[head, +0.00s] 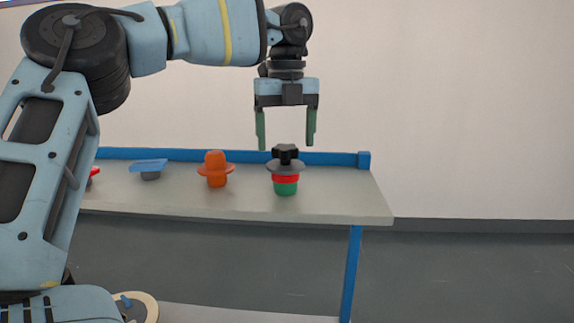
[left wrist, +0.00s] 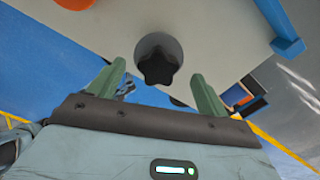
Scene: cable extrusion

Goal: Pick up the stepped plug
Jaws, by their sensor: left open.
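The stepped plug (head: 286,180) stands upright on the table near its right end. It has a black star-shaped knob, a grey disc, a red band and a green base. In the left wrist view the plug's black knob (left wrist: 158,66) and grey disc (left wrist: 150,42) show between and beyond the two fingers; the red and green parts are hidden. My right gripper is not in view.
An orange knobbed piece (head: 216,170) stands left of the plug on the grey table (head: 330,200). Farther left are a blue-topped piece (head: 149,167) and a partly hidden red one (head: 94,172). A blue rail (head: 330,158) runs along the back edge. The tabletop right of the plug is clear.

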